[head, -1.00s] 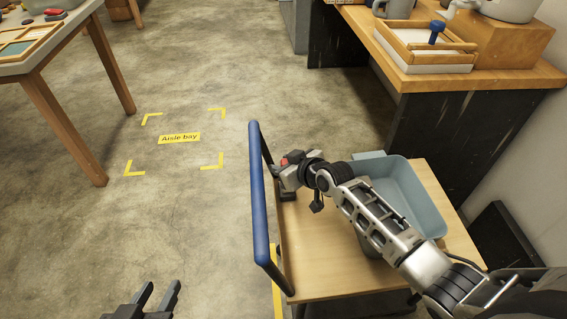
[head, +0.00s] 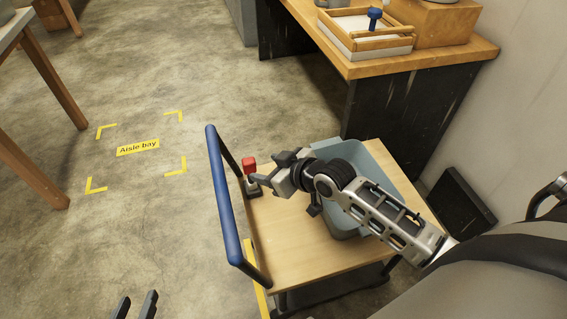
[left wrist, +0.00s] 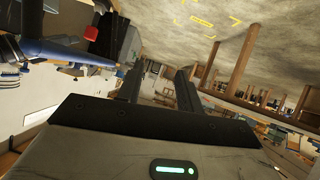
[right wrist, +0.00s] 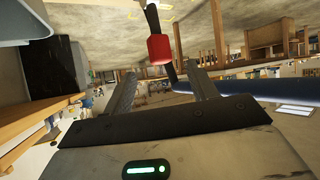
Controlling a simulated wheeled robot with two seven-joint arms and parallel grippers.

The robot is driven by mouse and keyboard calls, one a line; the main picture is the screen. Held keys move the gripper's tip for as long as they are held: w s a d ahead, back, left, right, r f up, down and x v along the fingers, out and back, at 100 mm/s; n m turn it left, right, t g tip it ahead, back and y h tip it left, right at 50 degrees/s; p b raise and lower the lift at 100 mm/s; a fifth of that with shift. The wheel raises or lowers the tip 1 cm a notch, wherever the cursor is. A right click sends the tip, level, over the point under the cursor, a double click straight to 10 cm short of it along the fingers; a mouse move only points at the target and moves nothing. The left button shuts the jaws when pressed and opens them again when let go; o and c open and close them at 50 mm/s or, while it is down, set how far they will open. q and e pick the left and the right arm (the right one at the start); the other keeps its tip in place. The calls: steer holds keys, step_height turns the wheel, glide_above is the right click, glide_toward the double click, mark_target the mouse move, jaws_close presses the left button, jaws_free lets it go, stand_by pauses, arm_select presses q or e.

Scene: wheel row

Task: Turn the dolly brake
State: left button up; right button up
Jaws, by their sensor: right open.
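The dolly brake is a short lever with a red knob (head: 249,163) on a dark base, standing at the handle end of the dolly deck (head: 290,255). The lever looks roughly upright in the head view. The knob also shows in the right wrist view (right wrist: 159,49), beyond and between the finger lines. My right gripper (head: 264,168) is open and empty, just right of the knob, with its fingers pointing at it; whether a fingertip touches the lever is unclear. My left gripper (head: 135,306) is open and empty, low over the floor left of the dolly.
The dolly's blue push handle (head: 222,195) rises left of the brake. A grey-blue bin (head: 388,165) sits on the deck under my right arm. A workbench (head: 375,62) stands behind. The floor bay marked "Aisle bay" (head: 138,147) is empty.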

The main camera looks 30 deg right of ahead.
steer(key=v, duration=0.5)
steer(key=shift+s+r+p, duration=0.1)
steer(key=shift+s+p, duration=0.05)
steer(key=shift+p, duration=0.15)
